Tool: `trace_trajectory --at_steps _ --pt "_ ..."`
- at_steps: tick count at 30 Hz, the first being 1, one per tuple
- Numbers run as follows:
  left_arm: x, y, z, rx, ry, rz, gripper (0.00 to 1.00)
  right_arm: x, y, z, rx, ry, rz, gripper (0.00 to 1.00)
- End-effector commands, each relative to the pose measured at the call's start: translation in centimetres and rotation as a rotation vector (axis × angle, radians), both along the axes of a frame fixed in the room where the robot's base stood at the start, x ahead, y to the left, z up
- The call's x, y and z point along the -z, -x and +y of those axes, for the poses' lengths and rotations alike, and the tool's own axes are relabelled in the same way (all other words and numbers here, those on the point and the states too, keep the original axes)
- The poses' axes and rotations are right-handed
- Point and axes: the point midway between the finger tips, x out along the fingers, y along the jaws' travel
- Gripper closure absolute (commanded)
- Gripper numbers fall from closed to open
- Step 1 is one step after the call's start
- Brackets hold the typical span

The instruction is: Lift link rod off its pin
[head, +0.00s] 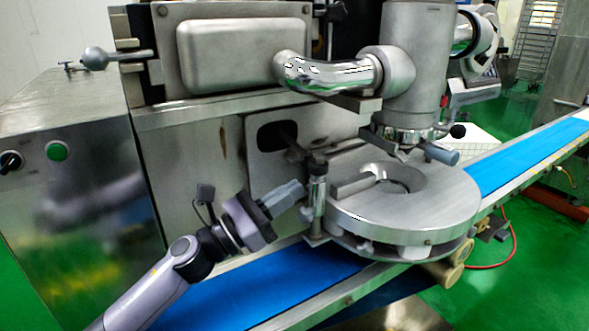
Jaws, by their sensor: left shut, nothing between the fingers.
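My left gripper (302,190) comes in from the lower left with its grey fingers shut and empty. Its tips are just left of an upright metal post (317,195), close to it; I cannot tell whether they touch. At the top of the post, a short dark bar (296,160) runs back toward the dark opening in the machine panel. This looks like the link rod on its pin, but it is small and the joint is unclear. The post stands beside the round metal disc housing (440,205). My right gripper is not in view.
A blue conveyor belt (270,287) passes below. The chrome pipe (330,75) and steel cylinder (417,60) hang above. A steel cabinet (80,190) stands at left. Free room lies above the belt at front.

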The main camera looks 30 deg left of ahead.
Motion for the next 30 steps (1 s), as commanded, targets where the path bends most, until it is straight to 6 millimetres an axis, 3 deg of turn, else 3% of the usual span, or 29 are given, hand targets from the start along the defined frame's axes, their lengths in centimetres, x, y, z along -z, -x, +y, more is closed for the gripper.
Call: trace_trajectory --at_steps 1,6,21,30 --pt "-1.5 -0.2 -0.2 0.001 -0.005 -0.005 1.0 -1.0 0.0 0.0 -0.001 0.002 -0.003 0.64" --pt "-2.9 -0.8 -0.7 0.001 -0.001 -0.003 1.0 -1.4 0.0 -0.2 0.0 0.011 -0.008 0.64" --pt "-3.3 -1.0 -0.8 0.001 0.002 0.0 1.0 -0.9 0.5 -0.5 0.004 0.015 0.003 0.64" --pt "-6.3 -0.8 -1.0 0.001 0.12 0.068 1.0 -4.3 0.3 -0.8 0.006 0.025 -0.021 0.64"
